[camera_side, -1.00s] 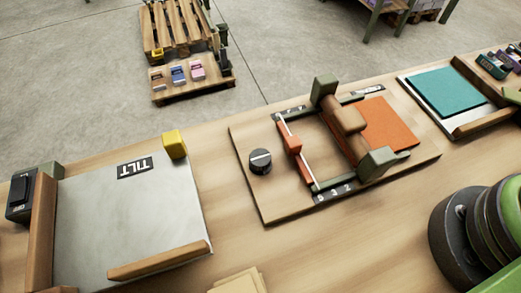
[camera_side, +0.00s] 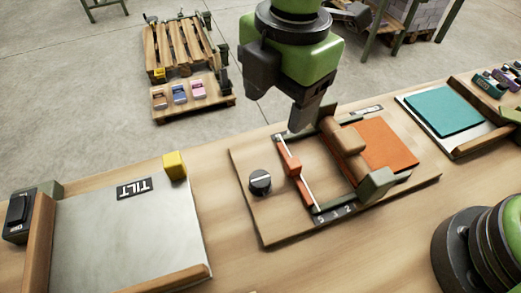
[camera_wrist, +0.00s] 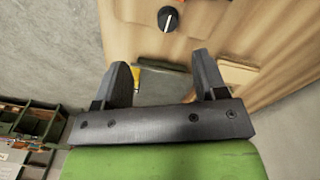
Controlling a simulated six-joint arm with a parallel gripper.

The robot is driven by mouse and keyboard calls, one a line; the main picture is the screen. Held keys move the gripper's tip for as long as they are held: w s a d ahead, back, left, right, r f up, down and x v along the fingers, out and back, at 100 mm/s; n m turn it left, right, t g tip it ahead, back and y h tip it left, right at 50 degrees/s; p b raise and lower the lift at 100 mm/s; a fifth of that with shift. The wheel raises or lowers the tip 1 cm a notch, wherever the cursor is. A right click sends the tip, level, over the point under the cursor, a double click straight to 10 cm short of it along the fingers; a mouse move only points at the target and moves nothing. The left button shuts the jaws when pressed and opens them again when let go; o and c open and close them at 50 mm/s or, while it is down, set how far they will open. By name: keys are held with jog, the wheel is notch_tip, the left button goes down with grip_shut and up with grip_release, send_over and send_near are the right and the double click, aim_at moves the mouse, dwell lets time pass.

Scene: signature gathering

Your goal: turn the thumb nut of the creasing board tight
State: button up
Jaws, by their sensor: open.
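The creasing board (camera_side: 275,230) is a wooden plate with a green frame, an orange slider on a rail and a brown wooden bar. The thumb nut (camera_side: 260,182), a black round knob with a white line on top, stands at its left side. It also shows at the top of the wrist view (camera_wrist: 168,19). My gripper (camera_side: 300,124) hangs above the back of the board, to the right of and above the nut in the side view. In the wrist view my gripper (camera_wrist: 160,65) has its two fingers spread, with nothing between them. It is apart from the nut.
A grey TILT plate (camera_side: 120,235) with a yellow block (camera_side: 175,165) lies to the left. An orange sheet (camera_side: 385,143) lies on the board's right part. A teal pad (camera_side: 443,114) on a tray is further right. Bare bench shows in front of the board.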

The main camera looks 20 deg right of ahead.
aim_at(261, 178)
jog(key=a+f+n, duration=0.1)
jog(key=f, duration=0.3)
jog(key=a+f+n, duration=0.1)
jog(key=f, duration=0.4)
jog(key=s+f+n, duration=0.1)
jog(key=f, duration=0.4)
jog(key=shift+s+a+f+h, duration=0.1)
jog(key=shift+a+f+h, duration=0.05)
jog(key=shift+a+h, duration=0.2)
jog(key=shift+c, duration=0.2)
jog(key=c, duration=0.9)
